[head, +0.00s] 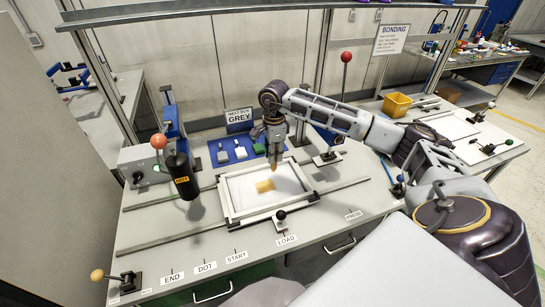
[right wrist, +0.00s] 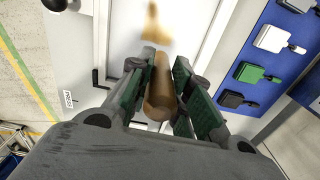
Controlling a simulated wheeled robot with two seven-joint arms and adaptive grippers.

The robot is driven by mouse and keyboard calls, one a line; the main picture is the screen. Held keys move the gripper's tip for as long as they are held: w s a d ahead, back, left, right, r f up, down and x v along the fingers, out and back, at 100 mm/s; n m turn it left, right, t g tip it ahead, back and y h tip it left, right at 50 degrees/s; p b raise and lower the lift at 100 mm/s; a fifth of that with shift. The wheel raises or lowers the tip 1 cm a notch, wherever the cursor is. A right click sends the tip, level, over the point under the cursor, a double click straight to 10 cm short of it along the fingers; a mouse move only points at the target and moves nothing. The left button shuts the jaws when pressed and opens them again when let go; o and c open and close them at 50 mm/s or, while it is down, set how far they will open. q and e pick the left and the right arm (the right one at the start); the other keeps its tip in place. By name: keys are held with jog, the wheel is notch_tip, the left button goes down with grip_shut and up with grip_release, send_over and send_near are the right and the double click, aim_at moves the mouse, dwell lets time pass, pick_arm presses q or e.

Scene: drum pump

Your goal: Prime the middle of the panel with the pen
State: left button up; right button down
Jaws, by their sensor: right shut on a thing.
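The white panel (head: 243,187) lies in a pale frame (head: 231,208) on the bench, and it also shows in the right wrist view (right wrist: 190,25). A tan-yellow patch (head: 265,186) marks its middle; the patch also shows in the right wrist view (right wrist: 152,22). My right gripper (head: 274,146) is above the panel's far part, pointing down. It is shut on the brown pen (head: 273,162). In the right wrist view the pen (right wrist: 160,88) sits between the green-padded fingers (right wrist: 162,72). I cannot tell whether its tip touches the panel. My left gripper is out of view.
A black cylinder (head: 181,176) with an orange label stands left of the frame. A red-knobbed lever (head: 346,58) rises at the back. A black-knobbed clamp (head: 280,215) sits at the frame's front edge.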

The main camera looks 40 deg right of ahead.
jog(key=shift+r, duration=0.8)
jog(key=shift+a, duration=0.1)
